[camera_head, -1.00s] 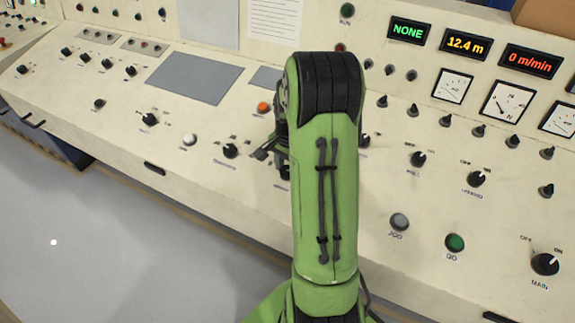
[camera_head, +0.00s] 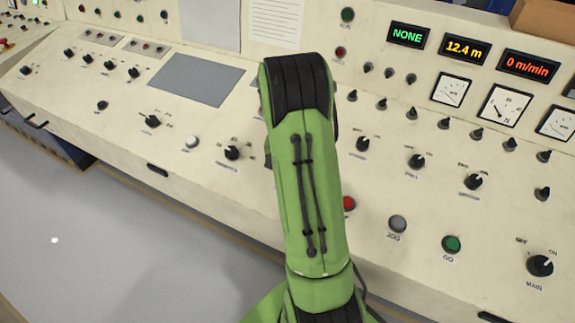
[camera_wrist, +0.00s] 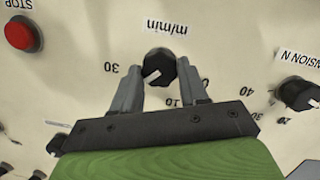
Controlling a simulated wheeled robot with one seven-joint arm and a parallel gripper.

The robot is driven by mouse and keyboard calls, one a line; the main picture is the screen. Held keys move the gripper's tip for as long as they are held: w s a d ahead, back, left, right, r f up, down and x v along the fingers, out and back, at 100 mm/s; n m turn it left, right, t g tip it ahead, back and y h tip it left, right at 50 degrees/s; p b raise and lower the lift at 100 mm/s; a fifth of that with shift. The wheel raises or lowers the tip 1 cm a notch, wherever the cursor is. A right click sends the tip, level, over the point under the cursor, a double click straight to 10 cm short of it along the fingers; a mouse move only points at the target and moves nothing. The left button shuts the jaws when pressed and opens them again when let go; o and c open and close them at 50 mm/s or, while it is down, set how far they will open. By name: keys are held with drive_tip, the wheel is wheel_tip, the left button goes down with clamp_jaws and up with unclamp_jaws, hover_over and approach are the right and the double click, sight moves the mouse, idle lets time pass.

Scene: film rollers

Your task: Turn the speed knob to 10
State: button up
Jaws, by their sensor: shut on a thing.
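The speed knob (camera_wrist: 159,69) is black, round and marked "m/min", and it appears upside down in the wrist view. Its white pointer mark points to the lower left, away from the printed 10 (camera_wrist: 171,101), which lies below the knob. A 30 is printed at its left and a 0 at its right. The fingers of my gripper (camera_wrist: 160,82) stand on either side of the knob and are shut on it. The left finger covers part of the scale. In the head view my green arm hides both the gripper and the knob.
A red STOP button (camera_wrist: 20,36) and a tension knob (camera_wrist: 300,95) flank the speed knob in the wrist view. The head view shows a green GO button (camera_head: 451,244), a grey JOG button (camera_head: 397,224), a MAIN switch (camera_head: 540,265) and a speed display (camera_head: 528,66) reading 0 m/min.

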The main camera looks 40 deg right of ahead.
drive_tip(key=n, duration=0.1)
drive_tip(key=n+p, duration=0.1)
drive_tip(key=n, duration=0.1)
drive_tip(key=shift+w+a+r+n+g+h, duration=0.1)
drive_tip(key=shift+a+n+g+h, duration=0.05)
drive_tip(key=shift+n+g+h, duration=0.15)
drive_tip(key=n, duration=0.3)
drive_tip(key=shift+n+h+p, duration=0.3)
drive_tip(key=shift+p, duration=0.05)
drive_tip(key=n, duration=0.2)
drive_tip(key=n+h+p, duration=0.1)
drive_tip(key=n, duration=0.3)
drive_tip(key=shift+a, duration=0.25)
drive_tip(key=shift+n, duration=0.3)
drive_tip(key=o, duration=1.1)
drive_tip(key=shift+c, duration=0.2)
drive_tip(key=p+v, duration=0.3)
drive_tip(key=v, duration=1.2)
drive_tip(key=shift+w+a+p, duration=0.2)
drive_tip(key=shift+a+p, duration=0.1)
drive_tip(key=shift+a, duration=0.15)
drive_tip(key=shift+r, duration=0.1)
